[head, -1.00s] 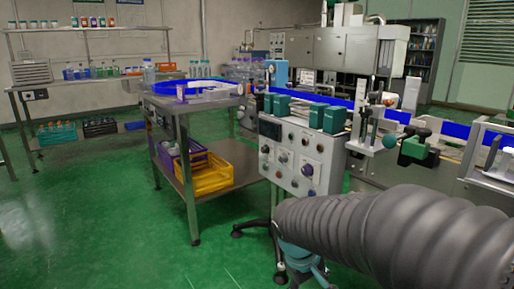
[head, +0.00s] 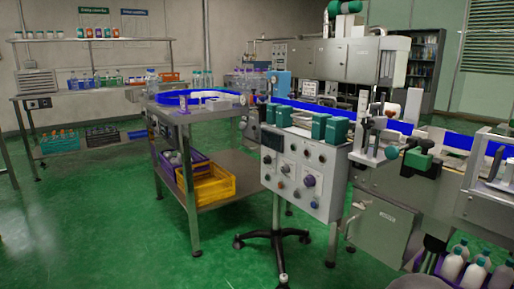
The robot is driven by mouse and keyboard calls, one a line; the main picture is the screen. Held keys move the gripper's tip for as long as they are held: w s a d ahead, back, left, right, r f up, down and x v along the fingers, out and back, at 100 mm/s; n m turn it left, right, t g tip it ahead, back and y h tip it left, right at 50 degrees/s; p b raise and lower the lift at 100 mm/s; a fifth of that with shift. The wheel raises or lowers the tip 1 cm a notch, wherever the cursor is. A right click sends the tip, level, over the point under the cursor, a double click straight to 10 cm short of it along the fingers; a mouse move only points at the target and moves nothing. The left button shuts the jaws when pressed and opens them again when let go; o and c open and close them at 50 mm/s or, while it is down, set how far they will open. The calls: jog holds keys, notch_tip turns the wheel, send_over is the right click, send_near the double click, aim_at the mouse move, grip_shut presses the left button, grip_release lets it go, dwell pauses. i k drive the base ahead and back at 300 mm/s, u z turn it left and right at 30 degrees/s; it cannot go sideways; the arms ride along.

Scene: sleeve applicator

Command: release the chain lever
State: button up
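No part can be clearly told as the chain lever. The conveyor (head: 458,141) with a blue belt runs along the right side. On its near side are upright posts with a round teal knob (head: 391,153) and a green clamp-like block (head: 418,160). A grey control box (head: 303,172) with several knobs and buttons stands to their left on a wheeled stand. My gripper is not in view. Only a grey ribbed piece, likely of my arm, shows at the bottom right edge.
A steel table (head: 190,118) with a blue-rimmed round tray stands left of the control box. A yellow crate (head: 208,187) is on its lower shelf. White bottles (head: 453,263) stand in a purple crate at the lower right. The green floor at the left is clear.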

aim_at(255, 132)
jog(key=u, duration=0.65)
jog(key=i, duration=1.8)
jog(key=z, duration=0.1)
